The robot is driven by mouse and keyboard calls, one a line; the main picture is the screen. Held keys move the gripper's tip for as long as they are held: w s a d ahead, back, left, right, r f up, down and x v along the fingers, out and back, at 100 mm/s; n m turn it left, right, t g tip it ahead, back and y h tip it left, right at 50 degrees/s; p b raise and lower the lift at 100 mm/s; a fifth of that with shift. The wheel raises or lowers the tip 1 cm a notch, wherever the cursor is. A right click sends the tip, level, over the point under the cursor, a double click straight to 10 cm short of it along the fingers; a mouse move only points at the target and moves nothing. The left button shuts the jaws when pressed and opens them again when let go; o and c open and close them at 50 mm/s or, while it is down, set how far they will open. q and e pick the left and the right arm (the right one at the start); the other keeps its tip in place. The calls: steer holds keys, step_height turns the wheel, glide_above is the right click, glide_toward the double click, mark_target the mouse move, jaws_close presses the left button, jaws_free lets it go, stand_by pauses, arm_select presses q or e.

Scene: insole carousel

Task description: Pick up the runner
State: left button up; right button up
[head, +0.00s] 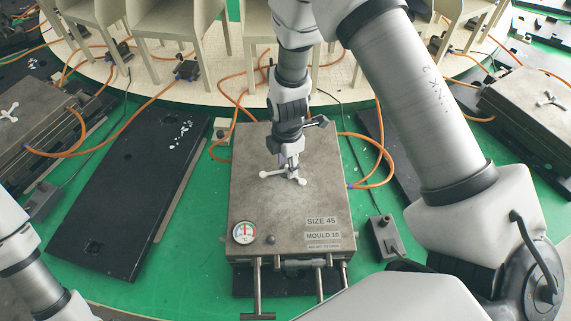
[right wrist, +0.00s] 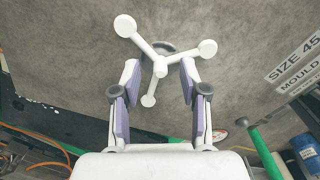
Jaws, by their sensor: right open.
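The runner (head: 270,174) is a white piece with several thin arms ending in round discs. It lies on top of the grey mould (head: 260,205) marked SIZE 45, MOULD 10. My right gripper (head: 287,160) points down just above it and hides part of it in the head view. In the right wrist view the two fingers of the gripper (right wrist: 160,74) are apart, with the hub of the runner (right wrist: 160,66) between or just beyond their tips. I cannot tell if they touch it. My left arm shows at the lower left edge; its gripper is out of view.
Other moulds stand at left (head: 20,125) and right (head: 530,105), each with a similar white piece on top. A black plate (head: 125,200) lies left of the mould. Orange hoses (head: 375,175) loop beside it. A gauge (head: 244,232) sits on its front corner.

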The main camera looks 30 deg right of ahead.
steer(key=shift+w+f, duration=0.2)
steer(key=shift+f, duration=0.05)
steer(key=shift+s+r, duration=0.25)
steer(key=shift+s, duration=0.1)
steer(key=c, duration=0.8)
steer(key=shift+w, duration=0.1)
